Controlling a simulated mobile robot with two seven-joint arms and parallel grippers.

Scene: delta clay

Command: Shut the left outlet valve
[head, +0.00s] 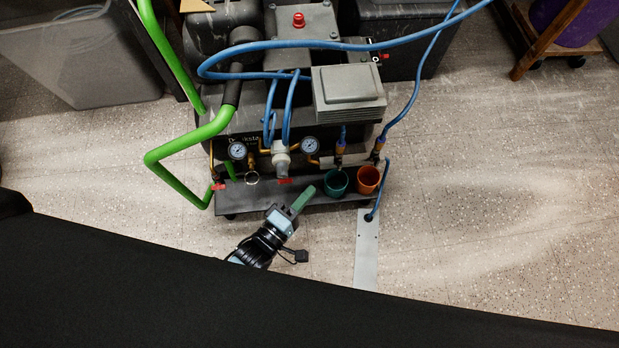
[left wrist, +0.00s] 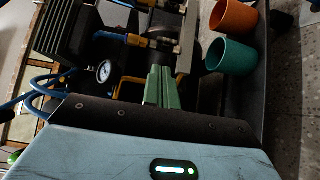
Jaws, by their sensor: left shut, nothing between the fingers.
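The two outlets are at the right of the compressor's front, each with a blue hose and small brass-coloured fittings. The left outlet valve (head: 340,148) is above the teal cup; it also shows in the left wrist view (left wrist: 138,41). Its handle is too small to tell whether it is open or shut. The right outlet valve (head: 377,149) is above the orange cup. My left gripper (head: 303,199) has green fingers, shut and empty, in front of the compressor base, below and left of the left outlet valve. Its fingers (left wrist: 160,86) point towards the compressor in the left wrist view. My right gripper is not in view.
A teal cup (head: 336,183) and an orange cup (head: 368,180) stand on the compressor's front ledge. Two gauges (head: 238,151) (head: 309,145) and a white filter (head: 281,159) are left of the outlets. A green tube frame (head: 180,146) is at left. Open floor lies at right.

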